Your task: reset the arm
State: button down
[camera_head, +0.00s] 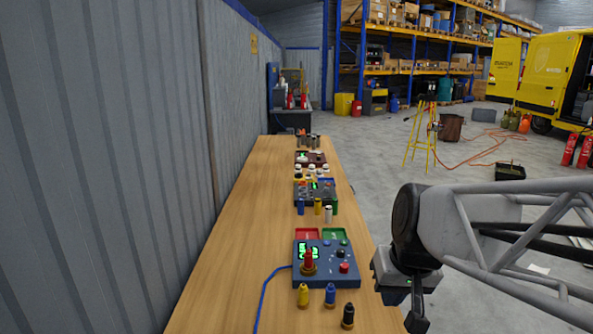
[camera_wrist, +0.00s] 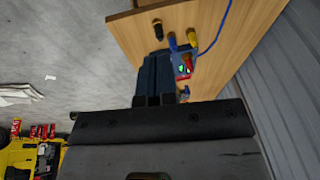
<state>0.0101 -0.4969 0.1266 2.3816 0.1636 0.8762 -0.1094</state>
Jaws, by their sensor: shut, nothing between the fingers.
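My gripper (camera_head: 416,308) hangs at the right edge of the bench in the head view, pointing down and holding nothing. In the wrist view its dark fingers (camera_wrist: 153,98) are together. My arm reaches in from the right of the head view. The wooden bench (camera_head: 228,270) runs away from me along the wall. The nearest blue control box (camera_head: 310,262) stands on it, left of my gripper and apart from it. A red extinguisher-like piece (camera_head: 309,259) stands upright on that box.
Small yellow (camera_head: 303,294), blue (camera_head: 330,293) and black (camera_head: 348,315) cylinders stand in front of the box. More boxes and cylinders stand farther along the bench. A corrugated wall (camera_head: 100,180) closes off the left. The floor (camera_head: 400,160) right of the bench is mostly open.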

jog(key=s+d+f+h, duration=0.1)
jog(key=s+d+f, duration=0.1)
jog(key=s, duration=0.7)
jog(key=shift+s+f+h, duration=0.15)
jog(key=shift+s+h, duration=0.15)
jog(key=shift+s, duration=0.1)
jog(key=shift+d, duration=0.1)
dwell(1.6)
